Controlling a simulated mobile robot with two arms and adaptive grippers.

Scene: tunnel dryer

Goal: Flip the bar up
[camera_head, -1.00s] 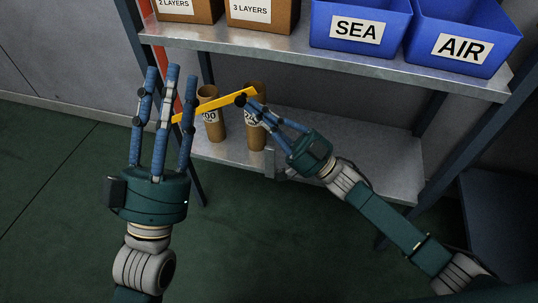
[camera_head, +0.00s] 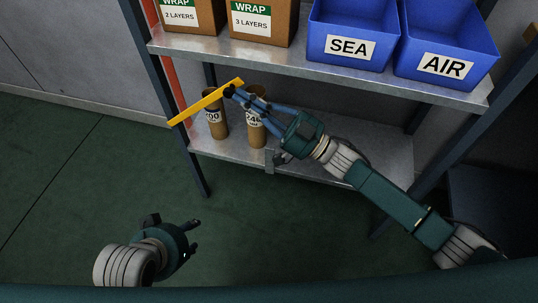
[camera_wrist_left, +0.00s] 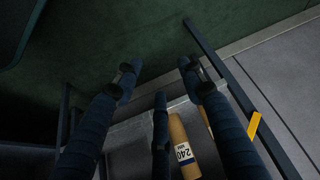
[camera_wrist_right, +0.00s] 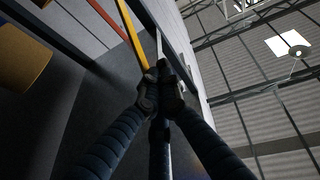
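The yellow bar (camera_head: 205,102) slants across the left end of the shelf rack in the head view, its right end higher in the picture. Part of it shows in the right wrist view (camera_wrist_right: 131,36) and a short piece in the left wrist view (camera_wrist_left: 254,126). My right gripper (camera_head: 231,92) has its fingertips together against the bar near its right end; I cannot tell whether the bar is between them. The fingertips also meet at the bar in the right wrist view (camera_wrist_right: 160,82). My left gripper (camera_head: 192,236) is low in the head view, away from the bar, fingers spread and empty.
The upper shelf (camera_head: 330,78) holds cardboard boxes (camera_head: 263,23) and blue bins marked SEA (camera_head: 347,47) and AIR (camera_head: 446,66). Brown tubes (camera_head: 256,130) stand on the lower shelf (camera_head: 370,165) behind the bar. The green floor (camera_head: 80,190) in front is clear.

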